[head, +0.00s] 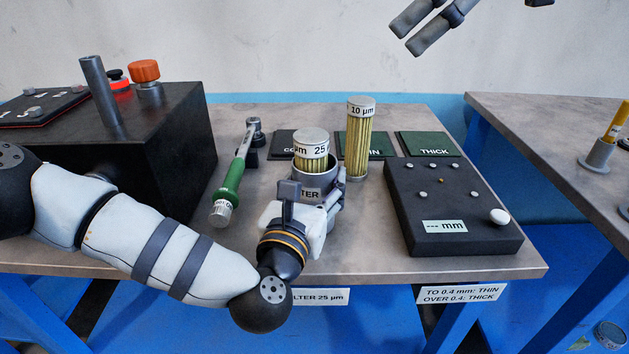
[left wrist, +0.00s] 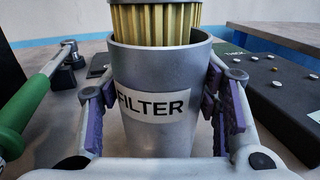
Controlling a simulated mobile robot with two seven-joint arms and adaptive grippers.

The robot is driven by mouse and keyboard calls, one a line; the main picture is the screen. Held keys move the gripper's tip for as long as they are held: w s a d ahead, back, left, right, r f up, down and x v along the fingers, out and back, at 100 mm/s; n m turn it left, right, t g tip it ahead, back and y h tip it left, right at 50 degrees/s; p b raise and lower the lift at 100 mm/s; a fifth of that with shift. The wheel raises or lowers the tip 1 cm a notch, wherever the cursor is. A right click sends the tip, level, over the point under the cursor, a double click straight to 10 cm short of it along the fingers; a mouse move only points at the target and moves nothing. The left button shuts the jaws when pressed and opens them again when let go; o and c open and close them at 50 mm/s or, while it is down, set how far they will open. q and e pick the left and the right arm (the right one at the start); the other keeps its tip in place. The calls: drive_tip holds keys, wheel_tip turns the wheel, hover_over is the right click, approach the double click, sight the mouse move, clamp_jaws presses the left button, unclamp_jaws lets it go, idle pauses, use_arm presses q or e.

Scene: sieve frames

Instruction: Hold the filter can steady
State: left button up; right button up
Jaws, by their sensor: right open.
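The grey filter can (head: 318,180) stands upright on the table, its label reading FILTER in the left wrist view (left wrist: 155,80). A yellow pleated 25 µm cartridge (head: 311,148) sits in the can with its upper part and grey cap above the rim; its lower part is hidden. My right gripper (head: 428,28) is open and empty, high above the table at the back.
A 10 µm cartridge (head: 358,140) stands upright just right of the can. A green-handled tool (head: 232,178) lies left of it. A black gauge box (head: 450,208) is at right, a black control box (head: 150,140) at left. Mats, one marked THICK (head: 430,144), lie behind.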

use_arm(q)
drive_tip(key=o, duration=0.5)
